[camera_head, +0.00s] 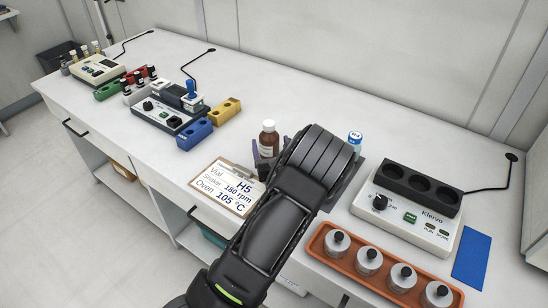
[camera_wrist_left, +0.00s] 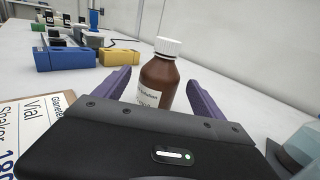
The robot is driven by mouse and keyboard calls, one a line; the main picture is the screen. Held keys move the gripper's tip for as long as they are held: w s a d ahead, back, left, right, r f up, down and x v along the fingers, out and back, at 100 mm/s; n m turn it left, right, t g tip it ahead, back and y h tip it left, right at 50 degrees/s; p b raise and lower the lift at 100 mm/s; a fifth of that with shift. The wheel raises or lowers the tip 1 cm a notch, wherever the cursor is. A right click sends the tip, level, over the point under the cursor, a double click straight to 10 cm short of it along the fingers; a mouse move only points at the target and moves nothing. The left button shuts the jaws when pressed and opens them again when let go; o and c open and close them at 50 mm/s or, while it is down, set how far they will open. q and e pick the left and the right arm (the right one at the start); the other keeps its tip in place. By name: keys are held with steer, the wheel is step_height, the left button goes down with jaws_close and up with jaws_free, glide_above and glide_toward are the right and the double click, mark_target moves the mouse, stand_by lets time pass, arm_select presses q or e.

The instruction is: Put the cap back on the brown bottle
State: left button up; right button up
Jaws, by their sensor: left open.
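The brown bottle (camera_head: 268,144) stands upright on the bench with a white label. A white cap (camera_head: 269,125) sits on its top. In the left wrist view the bottle (camera_wrist_left: 157,84) and its white ribbed cap (camera_wrist_left: 168,46) are clear, and the cap looks level on the neck. My left gripper (camera_wrist_left: 156,80) is open, with one purple finger on each side of the bottle. I cannot tell whether either finger touches the glass. In the head view my left wrist hides part of the gripper and the bottle's right side. My right gripper is in neither view.
A clipboard (camera_head: 227,187) lies left of my wrist. A blue-labelled container (camera_head: 355,138) stands to its right. A heater block (camera_head: 415,200) and an orange tray (camera_head: 326,245) of metal pots are farther right. Blue (camera_head: 195,135) and yellow (camera_head: 225,110) racks stand left.

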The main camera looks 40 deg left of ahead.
mark_target(271, 144)
arm_select(q)
steer(key=v, duration=0.5)
steer(key=shift+d+b, duration=0.1)
steer(key=shift+b, duration=0.2)
stand_by(0.4)
